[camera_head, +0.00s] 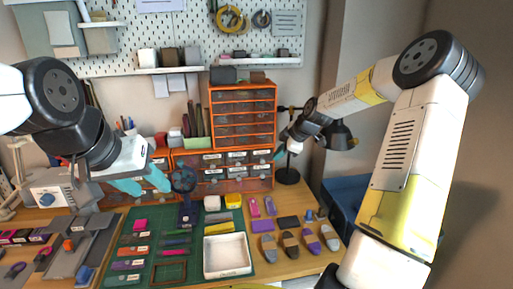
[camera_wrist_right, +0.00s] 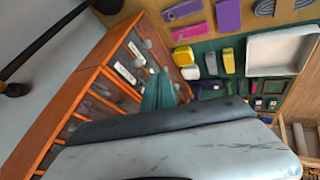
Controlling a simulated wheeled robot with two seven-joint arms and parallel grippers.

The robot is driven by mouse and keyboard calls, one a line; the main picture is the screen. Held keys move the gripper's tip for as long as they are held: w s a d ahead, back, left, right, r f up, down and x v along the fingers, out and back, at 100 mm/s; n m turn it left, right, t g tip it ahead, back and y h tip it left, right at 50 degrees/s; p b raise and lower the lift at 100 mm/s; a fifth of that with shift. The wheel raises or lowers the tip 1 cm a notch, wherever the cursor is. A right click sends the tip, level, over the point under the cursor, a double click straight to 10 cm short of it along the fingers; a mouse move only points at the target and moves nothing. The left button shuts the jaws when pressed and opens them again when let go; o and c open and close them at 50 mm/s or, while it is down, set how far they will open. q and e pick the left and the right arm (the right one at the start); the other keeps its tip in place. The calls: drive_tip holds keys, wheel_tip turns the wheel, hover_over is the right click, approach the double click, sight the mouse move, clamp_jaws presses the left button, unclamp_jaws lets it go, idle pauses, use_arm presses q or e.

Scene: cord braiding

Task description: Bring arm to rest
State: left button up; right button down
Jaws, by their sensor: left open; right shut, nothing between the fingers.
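My left gripper (camera_head: 146,184) has teal fingers spread apart. It is above the left part of the green mat (camera_head: 133,216), in front of the orange drawers, with nothing seen between its fingers. My right gripper (camera_head: 281,153) is raised at the right of the orange drawer cabinet (camera_head: 243,112), beside the black desk lamp. In the right wrist view its teal fingers (camera_wrist_right: 158,92) are together and empty, with the drawers behind them. A dark blue round piece on a stand (camera_head: 184,181) is just right of my left gripper.
A white tray (camera_head: 228,256) sits on the mat among several small coloured blocks. The black lamp (camera_head: 288,176) stands close to my right gripper. A blue bin (camera_head: 343,196) is at the right. Grey fixtures (camera_head: 80,243) are at the left. The pegboard wall is behind.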

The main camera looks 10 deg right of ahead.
drive_tip(key=s+a+r+m, duration=0.2)
drive_tip(key=s+r+m, duration=0.3)
drive_tip(key=s, duration=0.7)
drive_tip(key=s+a+r+m+h, duration=0.1)
drive_tip(key=s+r+m, duration=0.4)
drive_tip(key=s, duration=0.7)
drive_tip(key=s+a+r+m+h, duration=0.1)
drive_tip(key=s+a+r+m, duration=0.2)
drive_tip(key=s, duration=0.9)
wheel_tip(320, 180, up, 3)
drive_tip(key=m, duration=0.2)
drive_tip(key=shift+f+m, duration=0.15)
drive_tip(key=shift+m, duration=0.15)
